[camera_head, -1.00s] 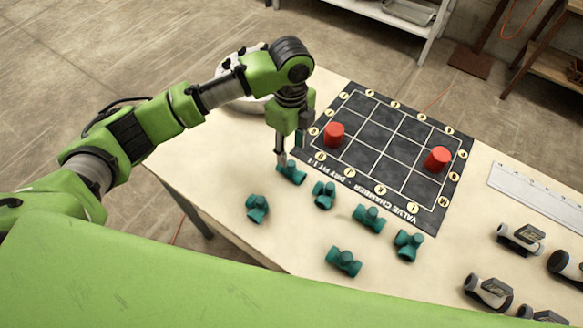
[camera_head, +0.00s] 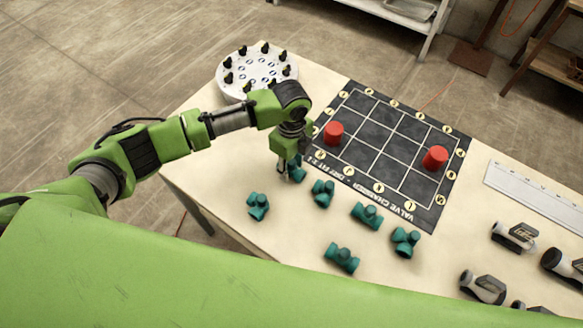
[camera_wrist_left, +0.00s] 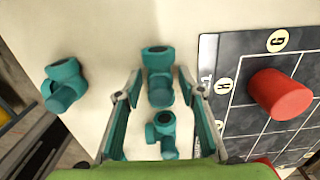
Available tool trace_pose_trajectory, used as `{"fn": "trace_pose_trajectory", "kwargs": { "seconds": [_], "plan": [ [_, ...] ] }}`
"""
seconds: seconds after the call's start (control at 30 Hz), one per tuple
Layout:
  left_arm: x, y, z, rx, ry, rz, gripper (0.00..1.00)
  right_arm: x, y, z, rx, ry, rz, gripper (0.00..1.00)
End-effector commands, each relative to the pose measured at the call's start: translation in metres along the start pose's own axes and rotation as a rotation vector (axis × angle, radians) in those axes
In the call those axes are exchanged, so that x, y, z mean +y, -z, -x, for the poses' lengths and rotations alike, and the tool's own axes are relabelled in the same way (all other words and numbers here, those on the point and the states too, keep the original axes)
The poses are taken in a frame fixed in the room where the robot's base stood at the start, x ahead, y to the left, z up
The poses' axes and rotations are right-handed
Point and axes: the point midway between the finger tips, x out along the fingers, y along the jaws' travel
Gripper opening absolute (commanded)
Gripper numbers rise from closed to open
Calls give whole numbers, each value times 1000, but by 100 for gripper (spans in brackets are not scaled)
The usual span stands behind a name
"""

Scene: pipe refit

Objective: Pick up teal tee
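Several teal tees lie on the pale table in the head view. My left gripper (camera_head: 289,174) is down over one teal tee (camera_head: 297,172), which it partly hides. In the left wrist view, my left gripper (camera_wrist_left: 161,86) is open, with a finger on each side of a teal tee (camera_wrist_left: 158,62). A second tee (camera_wrist_left: 163,132) shows lower between the fingers, and another tee (camera_wrist_left: 64,86) lies outside to the left. In the head view, neighbouring tees lie at the lower left (camera_head: 258,206) and right (camera_head: 323,193) of the gripper. My right gripper is out of view.
A dark grid board (camera_head: 385,178) with two red cylinders (camera_head: 334,133) (camera_head: 435,158) lies right of the gripper. A round white tray (camera_head: 233,90) with black-topped pieces stands behind. A white ruler (camera_head: 535,197) and grey-and-white tools (camera_head: 515,236) lie at the right.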

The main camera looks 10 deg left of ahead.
Motion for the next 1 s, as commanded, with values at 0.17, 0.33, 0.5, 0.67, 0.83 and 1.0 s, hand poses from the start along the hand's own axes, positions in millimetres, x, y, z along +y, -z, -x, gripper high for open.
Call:
{"fn": "trace_pose_trajectory", "kwargs": {
  "seconds": [0.17, 0.33, 0.5, 0.67, 0.83, 1.0],
  "plan": [
    [0, 0, 0, 0, 0, 0, 0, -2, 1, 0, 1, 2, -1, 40],
    [0, 0, 1, 0, 1, 0, 0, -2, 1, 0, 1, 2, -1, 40],
    [-1, 0, 3, 0, 1, 0, 0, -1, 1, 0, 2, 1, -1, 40],
    [-2, 0, 16, 1, 3, 0, 0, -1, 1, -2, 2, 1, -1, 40],
    [5, 9, 42, 3, 2, -5, 0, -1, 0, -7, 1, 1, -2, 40],
    [25, 34, 82, 2, 6, -8, 0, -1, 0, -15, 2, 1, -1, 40]
  ]
}}
